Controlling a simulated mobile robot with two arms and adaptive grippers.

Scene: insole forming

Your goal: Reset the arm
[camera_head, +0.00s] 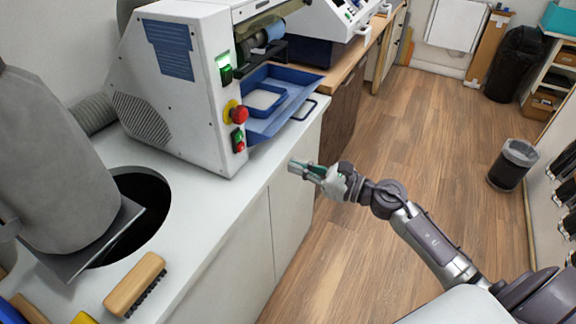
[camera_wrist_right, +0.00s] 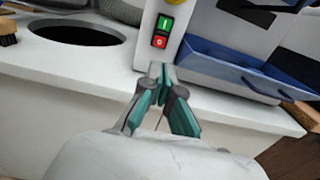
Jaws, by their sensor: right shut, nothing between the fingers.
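My right arm (camera_head: 430,240) reaches in from the lower right in the head view. Its gripper (camera_head: 296,166) is shut and empty, held in front of the white counter's front edge, below and right of the machine. In the right wrist view the gripper's fingertips (camera_wrist_right: 160,68) are together, with teal pads showing. They appear just below the machine's green and red switch (camera_wrist_right: 161,31); I cannot tell the exact gap. My left gripper is not in view.
A white machine (camera_head: 185,110) with a blue tray (camera_head: 262,125) stands on the counter (camera_head: 215,215). A brush (camera_head: 135,283) lies by a dark round hole (camera_head: 150,200). A dark bin (camera_head: 508,170) stands right. The wooden floor (camera_head: 420,130) is mostly clear.

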